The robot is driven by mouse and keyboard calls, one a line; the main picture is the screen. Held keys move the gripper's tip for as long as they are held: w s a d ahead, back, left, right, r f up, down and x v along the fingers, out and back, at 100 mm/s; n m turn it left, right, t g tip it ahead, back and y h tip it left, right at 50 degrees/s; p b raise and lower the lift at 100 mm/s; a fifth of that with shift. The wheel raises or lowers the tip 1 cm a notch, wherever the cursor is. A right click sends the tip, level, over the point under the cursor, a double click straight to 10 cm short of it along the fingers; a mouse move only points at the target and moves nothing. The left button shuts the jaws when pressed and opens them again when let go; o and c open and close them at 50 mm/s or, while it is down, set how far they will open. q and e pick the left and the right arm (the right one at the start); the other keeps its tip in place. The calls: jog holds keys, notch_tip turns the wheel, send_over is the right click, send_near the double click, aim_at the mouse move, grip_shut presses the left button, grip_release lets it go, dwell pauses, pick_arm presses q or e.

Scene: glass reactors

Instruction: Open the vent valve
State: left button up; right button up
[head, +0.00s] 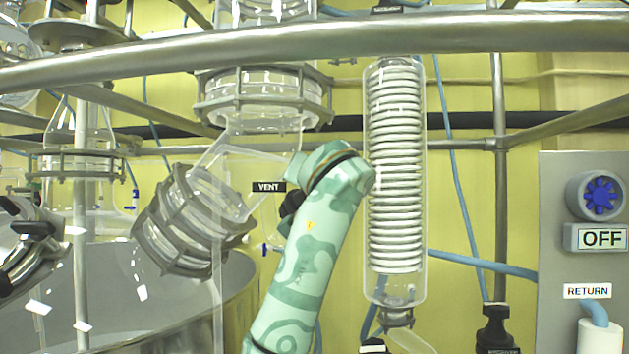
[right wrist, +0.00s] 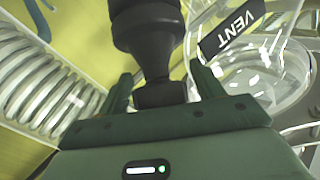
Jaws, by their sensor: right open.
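The vent valve shows in the right wrist view as a black handle (right wrist: 158,90) with a wider black body above it. The black VENT label (right wrist: 232,27) is beside it, next to clear glass. My right gripper (right wrist: 162,76) is open, with one finger on each side of the handle; I cannot tell whether they touch it. In the head view the VENT label (head: 268,187) hangs at the centre. A bit of the black valve (head: 290,203) shows just right of it, mostly hidden by my green right arm. The right gripper's fingers are hidden there.
A coiled glass condenser (head: 396,165) stands right beside my right arm. A steel rail (head: 400,38) crosses above. A clamped glass port (head: 195,220) is to the left. A grey panel (head: 560,255) with a blue knob and an OFF sign is at the far right.

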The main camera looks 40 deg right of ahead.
jog(key=c, duration=1)
